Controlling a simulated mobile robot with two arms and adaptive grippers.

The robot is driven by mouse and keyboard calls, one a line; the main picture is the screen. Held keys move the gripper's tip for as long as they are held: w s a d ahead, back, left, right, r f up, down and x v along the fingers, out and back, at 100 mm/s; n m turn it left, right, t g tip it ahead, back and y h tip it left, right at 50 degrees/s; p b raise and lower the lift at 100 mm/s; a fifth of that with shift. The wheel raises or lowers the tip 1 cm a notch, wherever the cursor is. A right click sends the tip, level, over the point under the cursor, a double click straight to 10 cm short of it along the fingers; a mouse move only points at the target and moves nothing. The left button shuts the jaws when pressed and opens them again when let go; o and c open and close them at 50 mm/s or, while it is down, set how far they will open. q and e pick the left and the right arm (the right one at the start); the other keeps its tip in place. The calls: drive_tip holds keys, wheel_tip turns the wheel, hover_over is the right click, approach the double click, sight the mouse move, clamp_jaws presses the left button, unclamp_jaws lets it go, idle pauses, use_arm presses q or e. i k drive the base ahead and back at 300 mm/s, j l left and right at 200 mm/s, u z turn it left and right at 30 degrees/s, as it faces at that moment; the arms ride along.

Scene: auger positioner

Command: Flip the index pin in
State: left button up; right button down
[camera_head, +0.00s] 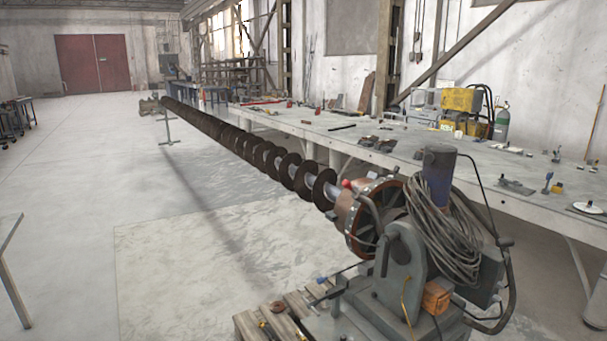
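The auger positioner (408,262) stands at the lower right, a grey machine with a blue cylinder (437,182) on top. Its round, rust-coloured index wheel (352,222) faces left and carries the long auger (301,178), which runs away to the back left. A small red knob (347,183) shows near the top of the wheel. I cannot tell which part is the index pin or how it is set. A coiled cable (446,240) hangs over the machine and hides part of it. Neither of my grippers is in view.
A long workbench (480,180) with tools runs along the right wall behind the positioner. A wooden pallet (250,326) with tools lies at the machine's foot. A table edge (10,235) shows at far left. The floor left of the auger is mostly clear.

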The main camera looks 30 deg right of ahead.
sight(346, 184)
drive_tip(key=i+z, duration=0.15)
drive_tip(key=i, duration=0.4)
drive_tip(key=i+j+z, duration=0.2)
drive_tip(key=i, duration=0.35)
drive_tip(key=i+j+z, duration=0.15)
drive_tip(key=i, duration=0.4)
